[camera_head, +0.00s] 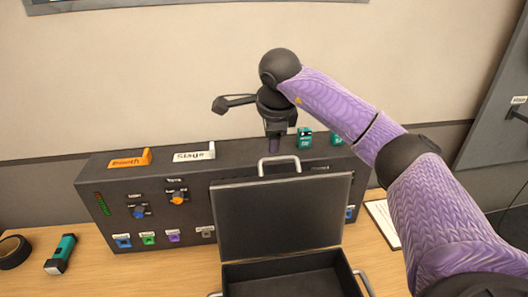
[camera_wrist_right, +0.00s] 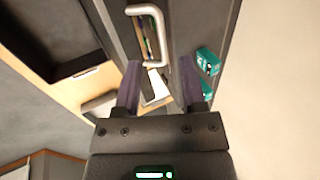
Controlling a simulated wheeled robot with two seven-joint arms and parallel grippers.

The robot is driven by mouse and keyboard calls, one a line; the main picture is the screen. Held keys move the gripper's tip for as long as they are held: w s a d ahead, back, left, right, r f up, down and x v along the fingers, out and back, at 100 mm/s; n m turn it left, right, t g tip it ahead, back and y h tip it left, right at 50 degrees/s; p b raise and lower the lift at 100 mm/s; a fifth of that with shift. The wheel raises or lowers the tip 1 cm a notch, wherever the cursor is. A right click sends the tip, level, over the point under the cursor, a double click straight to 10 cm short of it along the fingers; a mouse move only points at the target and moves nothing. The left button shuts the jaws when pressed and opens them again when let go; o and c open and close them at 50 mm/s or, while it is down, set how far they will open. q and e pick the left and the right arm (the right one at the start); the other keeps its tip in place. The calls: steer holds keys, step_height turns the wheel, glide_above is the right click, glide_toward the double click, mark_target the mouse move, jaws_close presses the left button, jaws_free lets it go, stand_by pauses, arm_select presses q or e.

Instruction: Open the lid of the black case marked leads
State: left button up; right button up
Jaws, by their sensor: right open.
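The black case (camera_head: 262,274) stands on the table with its lid (camera_head: 285,215) raised close to upright, so its dark inside shows. No "leads" marking is readable on it. A silver handle (camera_head: 280,160) stands at the lid's top edge; a silver handle also shows in the wrist view (camera_wrist_right: 158,22). My right gripper (camera_head: 275,145) is just behind and above the lid's top edge, pointing down, over the dark panel box. Its fingers (camera_wrist_right: 160,75) are apart with nothing clearly held between them. My left gripper is not in view.
The dark panel box (camera_head: 150,220) with knobs and coloured buttons stands right behind the case. Orange (camera_head: 130,160) and white (camera_head: 194,154) labels and teal blocks (camera_head: 305,140) sit on top. A black tape roll (camera_head: 14,251) and teal device (camera_head: 61,254) lie at left.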

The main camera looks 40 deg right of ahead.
mark_target(268, 159)
steer(key=x, duration=0.7)
steer(key=shift+f, duration=0.25)
jaws_close()
stand_by(0.5)
stand_by(0.4)
